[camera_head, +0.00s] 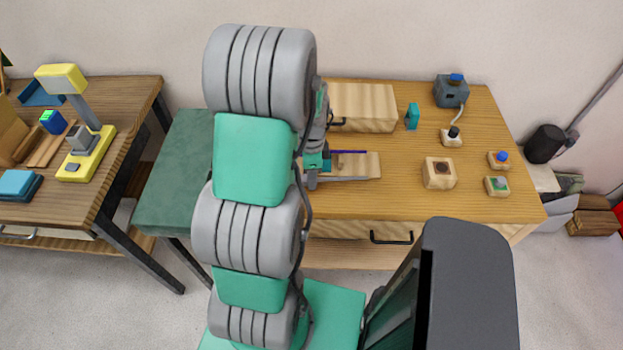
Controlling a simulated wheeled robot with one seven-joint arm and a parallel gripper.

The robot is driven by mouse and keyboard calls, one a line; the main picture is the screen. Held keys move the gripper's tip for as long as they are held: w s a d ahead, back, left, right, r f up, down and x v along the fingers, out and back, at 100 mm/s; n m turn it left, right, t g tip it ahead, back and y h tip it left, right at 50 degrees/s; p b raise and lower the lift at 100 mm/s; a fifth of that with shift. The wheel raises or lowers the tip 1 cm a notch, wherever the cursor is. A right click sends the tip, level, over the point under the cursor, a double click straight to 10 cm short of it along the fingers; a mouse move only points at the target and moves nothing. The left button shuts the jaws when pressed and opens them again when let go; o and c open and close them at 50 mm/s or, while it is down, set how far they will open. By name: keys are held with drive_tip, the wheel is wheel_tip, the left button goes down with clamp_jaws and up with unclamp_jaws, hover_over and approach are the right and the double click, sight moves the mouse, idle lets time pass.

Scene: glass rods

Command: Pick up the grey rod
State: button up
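The grey rod (345,178) is thin and lies toward the front of a small wooden board (367,163) on the wooden desk. A dark purple-blue rod (349,152) lies behind it, toward the board's back edge. My gripper (316,172) is low at the left end of the board, close to the left ends of both rods. My arm hides part of the gripper and the board's left side. I cannot tell whether the fingers touch the grey rod, or whether they are open or shut.
A wooden box (365,108) stands behind the board, with a small teal object (412,116) beside it. The desk (405,206) is clear in front of the board.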

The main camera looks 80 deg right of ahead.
clamp_jaws()
idle(0.5)
